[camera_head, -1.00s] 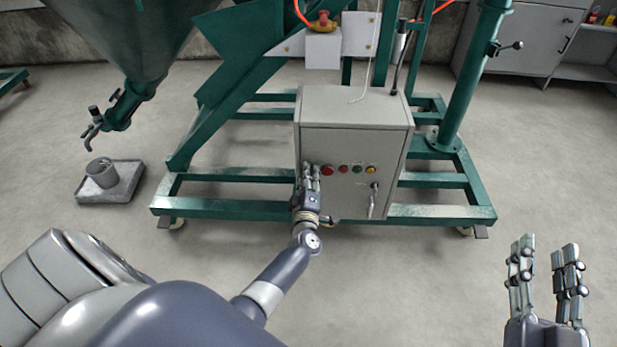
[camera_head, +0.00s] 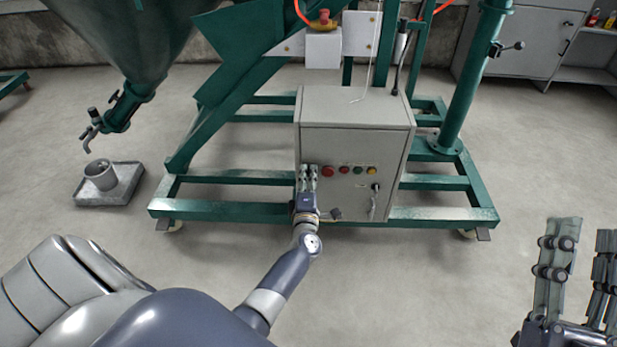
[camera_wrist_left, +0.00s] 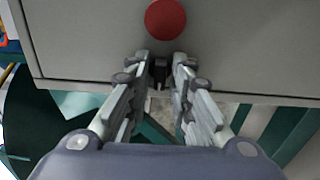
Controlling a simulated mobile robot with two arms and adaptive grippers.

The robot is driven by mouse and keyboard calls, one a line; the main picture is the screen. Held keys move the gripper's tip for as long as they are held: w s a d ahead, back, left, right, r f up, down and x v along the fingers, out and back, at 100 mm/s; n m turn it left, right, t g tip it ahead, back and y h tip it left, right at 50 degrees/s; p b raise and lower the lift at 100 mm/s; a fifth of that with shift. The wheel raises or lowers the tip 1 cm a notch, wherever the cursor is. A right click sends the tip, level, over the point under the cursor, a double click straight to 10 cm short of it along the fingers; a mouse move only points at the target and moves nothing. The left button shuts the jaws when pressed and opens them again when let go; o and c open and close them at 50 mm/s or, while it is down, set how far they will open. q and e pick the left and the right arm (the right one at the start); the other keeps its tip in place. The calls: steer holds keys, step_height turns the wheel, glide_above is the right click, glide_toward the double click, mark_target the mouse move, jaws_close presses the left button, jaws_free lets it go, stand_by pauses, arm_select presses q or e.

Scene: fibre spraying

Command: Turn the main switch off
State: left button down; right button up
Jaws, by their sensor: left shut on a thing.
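The grey control box (camera_head: 355,120) stands on the green frame, with a row of round buttons on its front. The black main switch (camera_wrist_left: 160,71) shows in the left wrist view between my left fingertips, near the box edge and beside the red button (camera_wrist_left: 165,18). My left gripper (camera_head: 308,170) is at the left part of the box front, left of the red button (camera_head: 328,171). It is shut on the switch, which the fingers hide in the head view. My right gripper (camera_head: 584,228) is open and empty over the floor at the lower right.
A key with a hanging tag (camera_head: 375,188) is on the box front at right. The green frame (camera_head: 440,215) runs along the floor under the box. A tray (camera_head: 125,190) with a grey cup (camera_head: 100,174) lies at left. The floor in front is clear.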

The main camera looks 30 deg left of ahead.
arm_select(q)
steer(key=shift+s+f, duration=0.15)
steer(key=shift+f, duration=0.15)
steer(key=c, duration=1.7)
jaws_free()
steer(key=shift+r, duration=0.1)
steer(key=shift+r, duration=0.1)
steer(key=v, duration=1.2)
